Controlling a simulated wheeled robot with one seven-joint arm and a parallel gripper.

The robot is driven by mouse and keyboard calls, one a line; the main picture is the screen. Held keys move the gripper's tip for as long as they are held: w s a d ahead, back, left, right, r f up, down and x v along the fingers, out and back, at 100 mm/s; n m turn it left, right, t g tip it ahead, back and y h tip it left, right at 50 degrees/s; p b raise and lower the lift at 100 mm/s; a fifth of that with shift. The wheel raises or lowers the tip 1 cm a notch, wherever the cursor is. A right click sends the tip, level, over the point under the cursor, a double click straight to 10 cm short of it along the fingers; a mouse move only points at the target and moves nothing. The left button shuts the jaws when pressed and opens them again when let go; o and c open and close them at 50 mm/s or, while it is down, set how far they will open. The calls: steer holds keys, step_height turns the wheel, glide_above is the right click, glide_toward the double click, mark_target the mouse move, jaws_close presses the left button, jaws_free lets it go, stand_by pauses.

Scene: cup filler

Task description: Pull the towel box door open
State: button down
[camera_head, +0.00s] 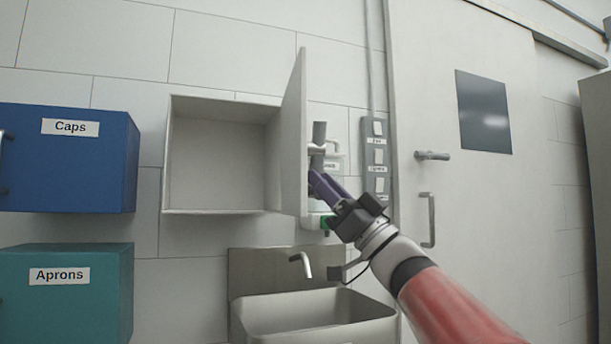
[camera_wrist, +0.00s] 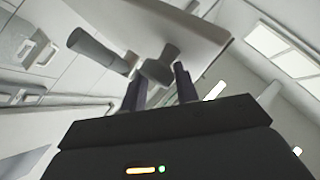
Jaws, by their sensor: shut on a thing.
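The white towel box (camera_head: 220,211) hangs on the wall above the sink, its empty inside in plain sight. Its door (camera_head: 296,130) stands swung out from the box's right side, seen nearly edge-on in the head view. The door panel (camera_wrist: 165,20) fills the top of the wrist view. The head view partly hides this contact.
A blue Caps box (camera_head: 90,175) and a teal Aprons box (camera_head: 75,305) are on the left. A sink (camera_head: 310,308) with a tap (camera_head: 302,263) is below. A switch panel (camera_head: 377,160) and a large door (camera_head: 460,190) are right of my gripper.

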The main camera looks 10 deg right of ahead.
steer(key=shift+w+d, duration=0.35)
steer(key=shift+d, duration=0.2)
steer(key=c, duration=1.5)
jaws_free()
steer(key=shift+a, duration=0.1)
steer(key=o, duration=0.4)
steer(key=shift+w+a+f, duration=0.1)
steer(key=shift+w+f, duration=0.15)
steer(key=shift+w, duration=0.05)
steer(key=shift+o, duration=0.2)
steer(key=shift+h, duration=0.3)
steer(key=shift+s+f, duration=0.1)
steer(key=shift+s, duration=0.05)
steer(key=b+v, duration=0.1)
steer(key=v, duration=0.6)
steer(key=shift+s+f+b, duration=0.25)
steer(key=shift+b, duration=0.05)
